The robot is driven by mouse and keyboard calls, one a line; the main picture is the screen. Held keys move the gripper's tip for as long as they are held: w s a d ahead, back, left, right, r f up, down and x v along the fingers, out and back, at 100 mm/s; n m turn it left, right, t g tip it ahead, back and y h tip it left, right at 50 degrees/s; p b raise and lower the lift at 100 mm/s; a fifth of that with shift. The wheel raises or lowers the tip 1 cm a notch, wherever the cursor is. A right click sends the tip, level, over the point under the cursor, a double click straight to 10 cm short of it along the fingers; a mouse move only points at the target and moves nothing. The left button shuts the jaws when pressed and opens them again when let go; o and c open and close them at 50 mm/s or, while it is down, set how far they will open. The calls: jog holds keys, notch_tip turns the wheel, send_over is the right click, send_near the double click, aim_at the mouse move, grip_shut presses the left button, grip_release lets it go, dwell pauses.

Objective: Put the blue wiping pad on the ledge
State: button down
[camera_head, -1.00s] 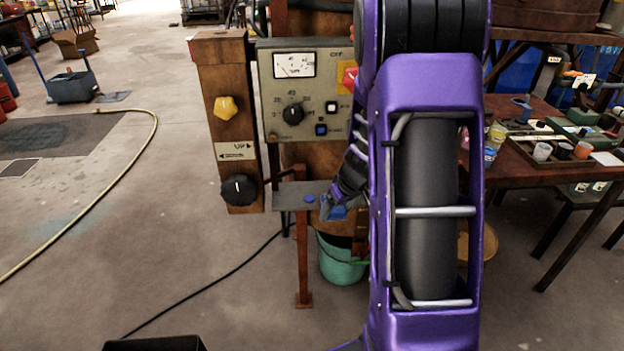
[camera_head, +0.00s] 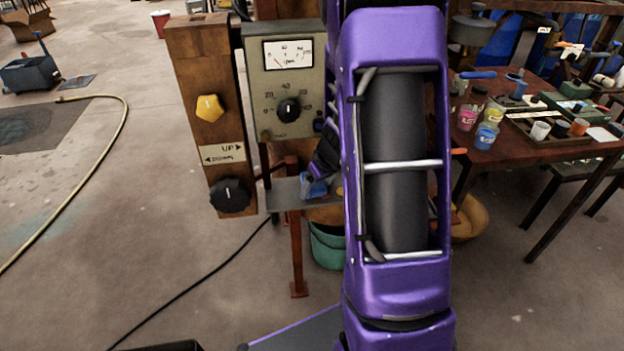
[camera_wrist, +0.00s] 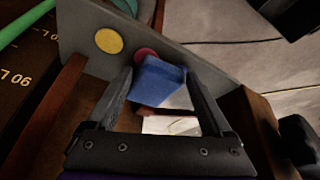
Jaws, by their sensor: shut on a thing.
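The blue wiping pad (camera_wrist: 158,82) is between the two fingertips of my gripper (camera_wrist: 160,88) in the wrist view, and the fingers are shut on it. In the head view the pad (camera_head: 315,187) shows small at the right part of the grey ledge (camera_head: 284,197), with my gripper (camera_head: 321,180) partly hidden by my arm. In the wrist view the pad overlaps the edge of the ledge (camera_wrist: 82,36); I cannot tell whether it touches. A yellow disc (camera_wrist: 108,41) and a pinkish-red disc (camera_wrist: 146,54) show on the ledge, the red one close to the pad.
A control box (camera_head: 285,75) with a dial stands above the ledge, beside a wooden post (camera_head: 205,100) with knobs. A green bucket (camera_head: 327,247) is below. A table (camera_head: 480,155) with jars is at right. A yellow hose (camera_head: 122,130) lies on the floor at left.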

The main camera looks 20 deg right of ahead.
aim_at(317, 188)
grip_release()
jog(key=shift+s+f, duration=0.1)
jog(key=shift+s, duration=0.05)
jog(key=shift+r, duration=0.3)
jog(key=p+v, duration=0.1)
jog(key=v, duration=0.2)
jog(key=s+d+b, duration=0.1)
jog(key=s+b, duration=0.3)
jog(key=s, duration=0.8)
jog(key=shift+f, duration=0.3)
jog(key=shift+d, duration=0.15)
